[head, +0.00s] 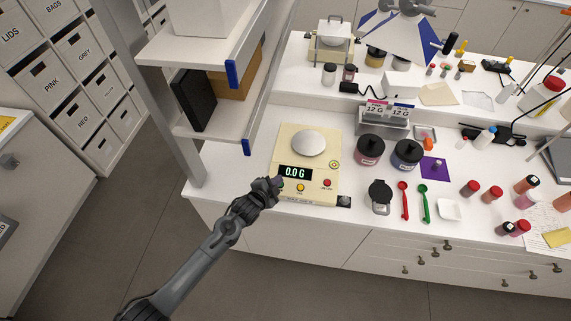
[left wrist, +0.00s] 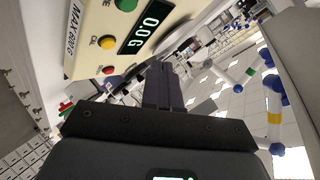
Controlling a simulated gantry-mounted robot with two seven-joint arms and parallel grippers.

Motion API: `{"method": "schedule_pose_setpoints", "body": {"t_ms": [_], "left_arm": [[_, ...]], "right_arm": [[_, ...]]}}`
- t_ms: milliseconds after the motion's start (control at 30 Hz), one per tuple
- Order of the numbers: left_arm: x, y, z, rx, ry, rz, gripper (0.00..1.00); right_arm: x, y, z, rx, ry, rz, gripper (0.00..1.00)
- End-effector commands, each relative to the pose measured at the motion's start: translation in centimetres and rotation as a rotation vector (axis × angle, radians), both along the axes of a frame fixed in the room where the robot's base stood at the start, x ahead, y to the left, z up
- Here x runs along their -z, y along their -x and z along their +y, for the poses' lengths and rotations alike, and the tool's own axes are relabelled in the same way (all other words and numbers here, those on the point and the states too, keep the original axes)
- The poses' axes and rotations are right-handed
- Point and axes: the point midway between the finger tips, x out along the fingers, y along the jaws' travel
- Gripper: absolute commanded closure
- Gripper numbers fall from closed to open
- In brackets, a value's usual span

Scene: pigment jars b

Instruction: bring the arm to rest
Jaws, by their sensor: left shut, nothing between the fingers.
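My left arm comes in from the lower left in the head view, and its gripper (head: 275,184) is at the left front side of the cream scale (head: 289,160). In the left wrist view the fingers of the left gripper (left wrist: 163,82) are together with nothing between them. The scale also shows close by there (left wrist: 95,45), and its display reads 0.0 G. Its round pan is empty. I cannot tell whether the gripper touches the scale. My right gripper is not in view.
Two dark-lidded jars, pink (head: 369,150) and blue (head: 405,154), stand right of the scale. A shelf unit (head: 213,129) rises at left. Floor is open below the bench's left end.

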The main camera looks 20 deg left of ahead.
Motion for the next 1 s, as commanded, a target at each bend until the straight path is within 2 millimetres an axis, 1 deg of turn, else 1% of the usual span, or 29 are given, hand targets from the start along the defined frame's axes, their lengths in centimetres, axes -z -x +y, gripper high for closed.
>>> {"method": "schedule_pose_setpoints", "body": {"t_ms": [100,167,267,367,400,467,500,567,600,667,700,767,800,867,900,1000], "left_arm": [[0.1,0.1,0.0,0.000,0.001,0.003,1.00],[0.6,0.5,0.0,0.000,0.000,0.012,1.00],[2.2,2.1,-0.1,0.000,0.001,0.045,1.00],[5.0,5.3,-0.2,-0.003,0.007,0.105,1.00],[6.1,7.2,-0.4,-0.005,0.017,0.134,1.00],[6.6,10.4,-1.1,-0.006,0.040,0.159,1.00],[6.4,12.4,-1.4,-0.011,0.057,0.174,1.00],[5.5,15.6,-1.9,-0.030,0.085,0.215,1.00],[4.5,17.8,-2.0,-0.054,0.110,0.253,1.00],[2.8,20.7,-1.9,-0.102,0.149,0.318,1.00],[1.6,22.4,-1.7,-0.140,0.177,0.361,1.00],[-0.6,24.9,-1.2,-0.202,0.218,0.429,1.00],[-2.2,26.4,-0.8,-0.248,0.247,0.472,1.00],[-4.6,28.3,-0.2,-0.316,0.286,0.533,1.00],[-6.3,29.5,0.3,-0.365,0.311,0.571,1.00],[-10.2,31.7,1.3,-0.481,0.373,0.647,1.00]], "right_arm": [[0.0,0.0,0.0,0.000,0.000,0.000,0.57],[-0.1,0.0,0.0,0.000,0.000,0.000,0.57],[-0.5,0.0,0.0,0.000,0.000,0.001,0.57],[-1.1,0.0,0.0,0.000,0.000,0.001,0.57],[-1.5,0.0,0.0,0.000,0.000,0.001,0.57],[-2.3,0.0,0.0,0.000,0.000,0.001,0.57],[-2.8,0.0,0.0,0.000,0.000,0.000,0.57],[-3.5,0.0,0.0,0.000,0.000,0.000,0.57],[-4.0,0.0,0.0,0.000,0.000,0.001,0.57],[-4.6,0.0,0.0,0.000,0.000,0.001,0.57],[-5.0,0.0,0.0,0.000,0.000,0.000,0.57],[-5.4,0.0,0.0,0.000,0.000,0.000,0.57],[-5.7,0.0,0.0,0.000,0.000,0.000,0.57],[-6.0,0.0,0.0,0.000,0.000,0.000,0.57],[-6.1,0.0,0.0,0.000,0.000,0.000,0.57],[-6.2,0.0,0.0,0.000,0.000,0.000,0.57]]}}
